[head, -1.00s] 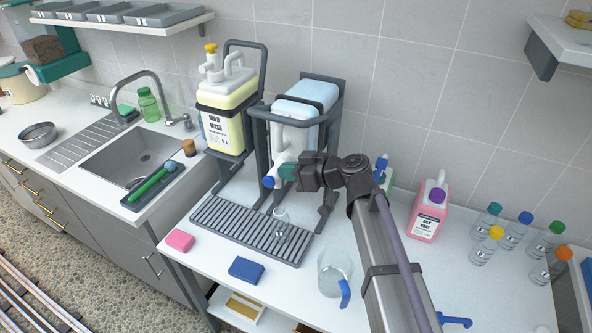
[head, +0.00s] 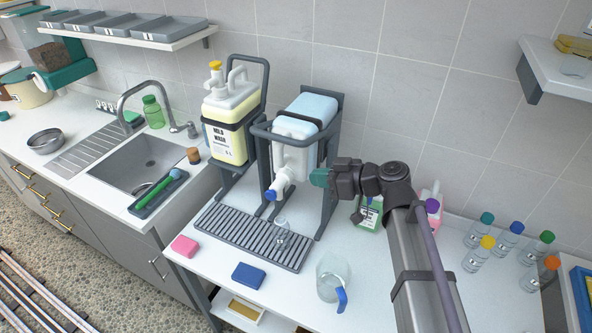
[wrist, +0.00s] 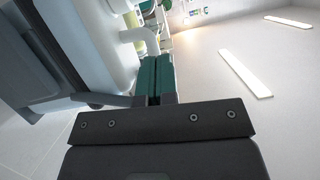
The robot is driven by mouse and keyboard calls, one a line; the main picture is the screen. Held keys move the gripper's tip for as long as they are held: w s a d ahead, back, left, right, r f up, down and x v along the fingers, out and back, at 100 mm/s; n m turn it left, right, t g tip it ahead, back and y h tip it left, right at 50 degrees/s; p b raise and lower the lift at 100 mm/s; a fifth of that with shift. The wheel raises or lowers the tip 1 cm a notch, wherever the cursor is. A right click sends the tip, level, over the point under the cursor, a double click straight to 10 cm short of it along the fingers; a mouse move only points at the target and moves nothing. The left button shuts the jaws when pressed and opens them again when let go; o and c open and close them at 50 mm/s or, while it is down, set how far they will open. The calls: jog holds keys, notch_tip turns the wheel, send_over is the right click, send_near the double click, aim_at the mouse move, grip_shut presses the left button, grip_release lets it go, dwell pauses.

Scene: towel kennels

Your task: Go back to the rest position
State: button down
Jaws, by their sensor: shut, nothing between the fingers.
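My gripper (head: 320,178) is beside the dispenser stand at the middle of the counter, to the right of the spout of the pale blue-topped container (head: 303,117). A small gap shows between my fingertips and the white spout with its blue cap (head: 271,195). In the wrist view my green fingers (wrist: 156,78) are pressed together with nothing between them.
A yellow Mild Wash container (head: 230,122) stands left of my gripper. A green-labelled container (head: 368,212) and a pink one (head: 431,197) are partly behind my arm. A clear jug (head: 330,276), a blue sponge (head: 248,275) and a pink sponge (head: 184,246) lie in front. Several capped bottles stand right.

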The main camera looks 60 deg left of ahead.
jog(key=v, duration=0.3)
jog(key=shift+d, duration=0.1)
jog(key=w+d+f+m+t+h, duration=0.2)
jog(key=w+d+f+m, duration=0.15)
jog(key=d, duration=0.45)
jog(key=w+d+f+m+t+h, duration=0.25)
jog(key=d+m, duration=0.25)
jog(key=d, duration=0.3)
jog(key=w+d+f+m+t+h, duration=0.1)
jog(key=w+d+f+m+h, duration=0.1)
jog(key=w+d+f+m, duration=0.45)
jog(key=w+d+m+t+h, duration=0.1)
jog(key=d+m, duration=0.3)
jog(key=d, duration=1.6)
jog(key=d+m+t+h, duration=0.2)
jog(key=d+m+h, duration=0.2)
jog(key=d, duration=1.6)
jog(key=shift+w+m, duration=0.35)
jog(key=shift+m, duration=0.15)
